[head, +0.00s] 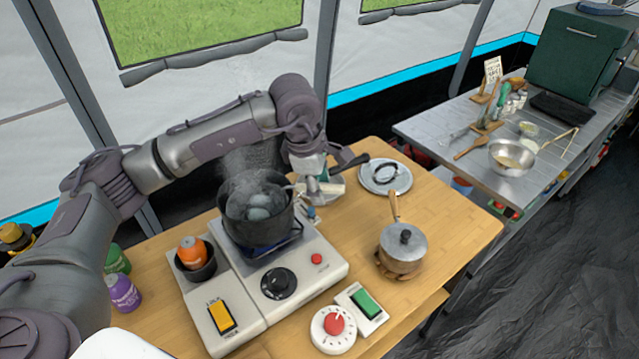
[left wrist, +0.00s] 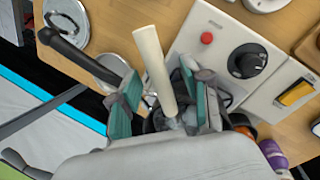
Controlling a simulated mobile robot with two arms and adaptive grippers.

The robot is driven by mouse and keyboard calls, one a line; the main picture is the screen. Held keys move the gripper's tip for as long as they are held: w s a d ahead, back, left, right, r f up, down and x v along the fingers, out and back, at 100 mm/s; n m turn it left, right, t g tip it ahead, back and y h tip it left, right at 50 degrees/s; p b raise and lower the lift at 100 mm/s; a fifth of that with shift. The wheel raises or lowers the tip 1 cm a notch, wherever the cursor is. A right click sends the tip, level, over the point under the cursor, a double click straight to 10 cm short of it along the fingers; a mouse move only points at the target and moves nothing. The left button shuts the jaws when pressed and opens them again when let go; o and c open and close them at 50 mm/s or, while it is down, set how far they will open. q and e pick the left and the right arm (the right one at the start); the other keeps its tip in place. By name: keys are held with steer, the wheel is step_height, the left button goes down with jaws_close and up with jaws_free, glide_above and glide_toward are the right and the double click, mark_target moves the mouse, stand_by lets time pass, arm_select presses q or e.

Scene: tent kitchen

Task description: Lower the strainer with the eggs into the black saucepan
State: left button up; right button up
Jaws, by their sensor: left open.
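The black saucepan (head: 236,229) stands on the white stove at the middle of the head view, with steam rising from it. Grey-looking eggs (head: 258,213) lie low inside its rim; the strainer's mesh is hard to make out. My left gripper (head: 318,186) is at the pan's right side. In the left wrist view its teal-padded fingers (left wrist: 160,103) are apart, on either side of the strainer's cream handle (left wrist: 152,58), and the handle is not clamped. The far end of the strainer is hidden behind the gripper. My right gripper is not in view.
A loose lid (head: 386,177) lies behind right of the stove. A lidded small pot (head: 402,249) stands right of it. A timer with a red dial (head: 334,325) and a green switch (head: 365,302) sit in front. An orange-topped item stands in a dark cup (head: 196,264).

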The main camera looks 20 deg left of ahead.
arm_select(q)
steer(key=v, duration=1.2)
steer(key=shift+f, duration=0.1)
